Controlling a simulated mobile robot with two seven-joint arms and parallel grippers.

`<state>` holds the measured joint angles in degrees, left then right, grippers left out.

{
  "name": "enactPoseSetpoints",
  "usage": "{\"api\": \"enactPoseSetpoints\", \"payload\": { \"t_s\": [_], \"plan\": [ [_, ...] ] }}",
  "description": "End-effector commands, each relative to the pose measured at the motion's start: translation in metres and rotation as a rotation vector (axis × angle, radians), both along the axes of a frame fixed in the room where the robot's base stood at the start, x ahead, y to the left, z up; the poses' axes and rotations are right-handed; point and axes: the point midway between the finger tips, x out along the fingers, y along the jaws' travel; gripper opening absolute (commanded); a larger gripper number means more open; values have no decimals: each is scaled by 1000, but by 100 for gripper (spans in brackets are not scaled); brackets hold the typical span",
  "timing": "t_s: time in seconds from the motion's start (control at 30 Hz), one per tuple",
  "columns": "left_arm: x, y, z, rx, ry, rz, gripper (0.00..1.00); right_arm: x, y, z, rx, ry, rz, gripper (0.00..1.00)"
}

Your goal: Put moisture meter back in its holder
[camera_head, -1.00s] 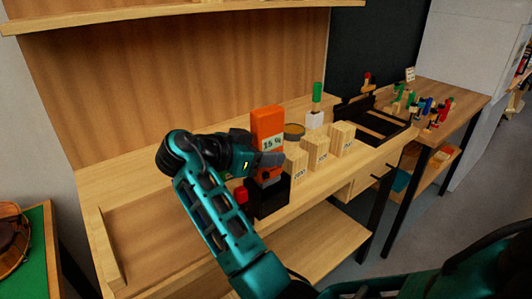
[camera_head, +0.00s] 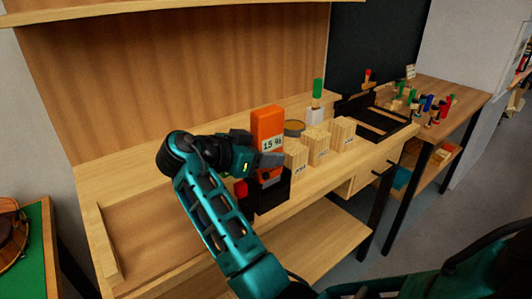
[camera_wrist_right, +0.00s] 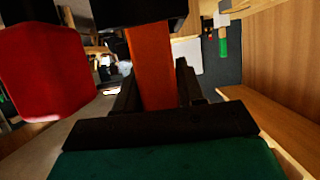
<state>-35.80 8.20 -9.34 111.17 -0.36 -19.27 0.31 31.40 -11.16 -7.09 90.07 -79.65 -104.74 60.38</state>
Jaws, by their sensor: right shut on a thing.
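The moisture meter (camera_head: 266,127) is an orange upright block with a "15 %" display. It also shows in the right wrist view (camera_wrist_right: 153,65). My right gripper (camera_head: 268,160) is shut on its lower part, coming from the left. The black holder (camera_head: 273,196) stands on the bench directly below. In the right wrist view the meter's end meets a black body and is hidden there. I cannot tell how deep it sits in the holder. My left gripper is not in view.
A red piece (camera_head: 240,188) is close beside the holder, large in the right wrist view (camera_wrist_right: 42,72). Wooden blocks (camera_head: 318,146) stand right of the meter. Behind them are a round tin (camera_head: 294,128) and a green-handled tool (camera_head: 317,88) in a white stand. The left bench top is clear.

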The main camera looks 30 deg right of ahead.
Motion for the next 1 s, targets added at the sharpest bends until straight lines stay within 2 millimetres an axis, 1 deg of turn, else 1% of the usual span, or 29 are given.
{"api": "enactPoseSetpoints", "payload": {
  "t_s": [0.63, 0.67, 0.93, 1.0],
  "plan": [
    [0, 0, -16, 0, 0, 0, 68, 0, 0, -20, -1, -2, 0, 0],
    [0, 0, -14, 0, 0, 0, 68, 0, 0, -19, -1, -2, 0, 41],
    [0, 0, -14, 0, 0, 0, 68, 0, 0, -19, 0, -1, 0, 67],
    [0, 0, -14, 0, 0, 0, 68, 0, 0, -19, 0, -1, 0, 68]
  ]
}}
